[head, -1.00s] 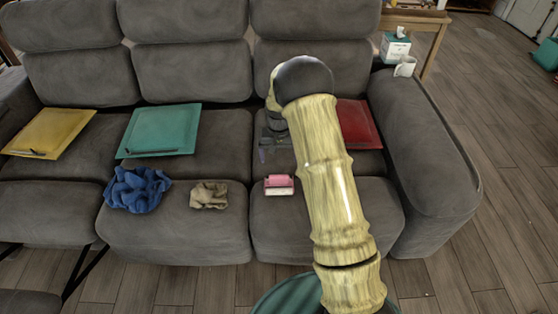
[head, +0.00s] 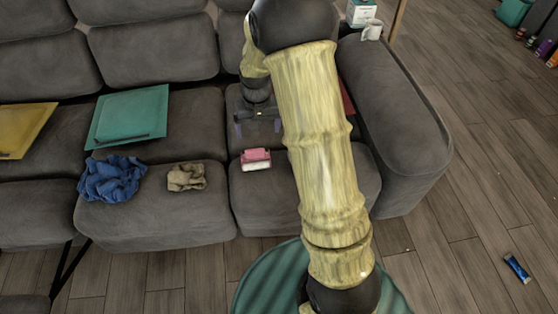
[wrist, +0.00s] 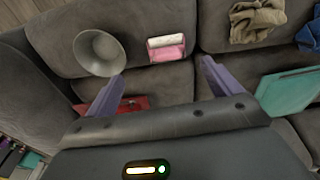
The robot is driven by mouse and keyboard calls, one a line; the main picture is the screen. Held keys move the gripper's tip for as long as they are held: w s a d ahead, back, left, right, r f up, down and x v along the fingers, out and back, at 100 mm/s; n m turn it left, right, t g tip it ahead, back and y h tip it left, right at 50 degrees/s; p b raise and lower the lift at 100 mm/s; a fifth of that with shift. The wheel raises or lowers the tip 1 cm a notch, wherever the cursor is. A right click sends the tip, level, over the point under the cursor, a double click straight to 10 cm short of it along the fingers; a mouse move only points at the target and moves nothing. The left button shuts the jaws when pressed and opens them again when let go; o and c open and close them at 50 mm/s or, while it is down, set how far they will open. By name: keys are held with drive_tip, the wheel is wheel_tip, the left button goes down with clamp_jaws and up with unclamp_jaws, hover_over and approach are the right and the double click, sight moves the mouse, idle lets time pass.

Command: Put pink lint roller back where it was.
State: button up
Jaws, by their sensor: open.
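The pink lint roller (head: 256,157), pink with a white side, lies near the front edge of the right sofa seat in the head view. In the wrist view the lint roller (wrist: 168,48) lies beyond the fingertips, between their lines. My gripper (head: 257,127) is open and empty, over the seat just behind the roller in the head view, and apart from it. In the wrist view both purple fingers of my gripper (wrist: 162,72) are spread with nothing between them. My arm hides part of the right seat in the head view.
A grey bowl (wrist: 100,53) sits beside the roller, and a red tray (wrist: 124,103) lies nearby. A beige cloth (head: 186,177), a blue cloth (head: 113,179), a teal tray (head: 131,112) and a yellow tray (head: 22,127) lie on the sofa. A white mug (head: 372,30) stands on the armrest.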

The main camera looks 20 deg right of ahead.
drive_tip(key=s+r, duration=0.3)
drive_tip(key=s, duration=0.7)
drive_tip(key=s+r+n+t, duration=0.1)
drive_tip(key=s+r, duration=0.3)
drive_tip(key=s, duration=0.5)
drive_tip(key=shift+s+n+t, duration=0.3)
drive_tip(key=shift+s, duration=0.05)
drive_tip(key=shift+r, duration=0.1)
